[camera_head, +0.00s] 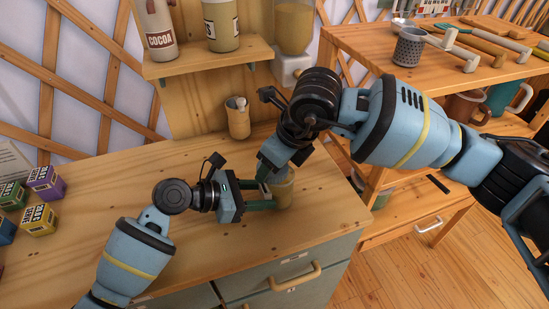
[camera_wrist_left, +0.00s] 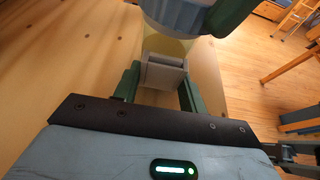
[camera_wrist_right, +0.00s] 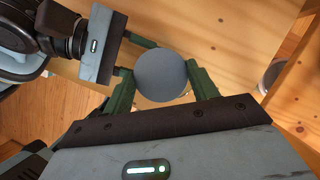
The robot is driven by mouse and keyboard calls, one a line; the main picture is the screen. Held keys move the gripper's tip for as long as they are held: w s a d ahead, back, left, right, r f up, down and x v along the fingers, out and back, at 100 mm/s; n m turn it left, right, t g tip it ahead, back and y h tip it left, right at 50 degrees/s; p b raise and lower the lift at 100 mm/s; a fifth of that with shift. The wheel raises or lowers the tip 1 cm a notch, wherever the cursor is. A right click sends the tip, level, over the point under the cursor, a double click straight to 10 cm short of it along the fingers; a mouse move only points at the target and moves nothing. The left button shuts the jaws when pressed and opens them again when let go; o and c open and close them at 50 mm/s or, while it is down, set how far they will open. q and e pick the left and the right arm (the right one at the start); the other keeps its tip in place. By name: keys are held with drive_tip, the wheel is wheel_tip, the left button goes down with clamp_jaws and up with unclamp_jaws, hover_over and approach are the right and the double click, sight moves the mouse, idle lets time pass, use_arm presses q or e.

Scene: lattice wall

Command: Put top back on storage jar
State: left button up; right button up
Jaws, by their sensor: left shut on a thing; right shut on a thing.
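The storage jar (camera_head: 284,191), with a yellowish body, stands near the counter's front right. My left gripper (camera_head: 268,197) is shut on its side; the yellowish body also shows in the left wrist view (camera_wrist_left: 180,47), with a pale grey block in front of it between the fingers. My right gripper (camera_wrist_right: 163,82) is shut on the round blue-grey top (camera_wrist_right: 160,74), with a finger on each side. In the left wrist view the top (camera_wrist_left: 178,14) is right over the jar. Whether it sits on the rim or just above is hidden.
A wooden cup (camera_head: 238,120) stands behind the jar, below a shelf (camera_head: 200,62) with canisters. Small coloured boxes (camera_head: 40,200) lie at the left. A wooden rack (camera_head: 350,45) with mugs and tools stands at the right. The counter's front edge is close.

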drive_tip(key=shift+w+d+f, duration=0.15)
drive_tip(key=shift+d+f, duration=0.45)
drive_tip(key=shift+d, duration=0.1)
idle(0.7)
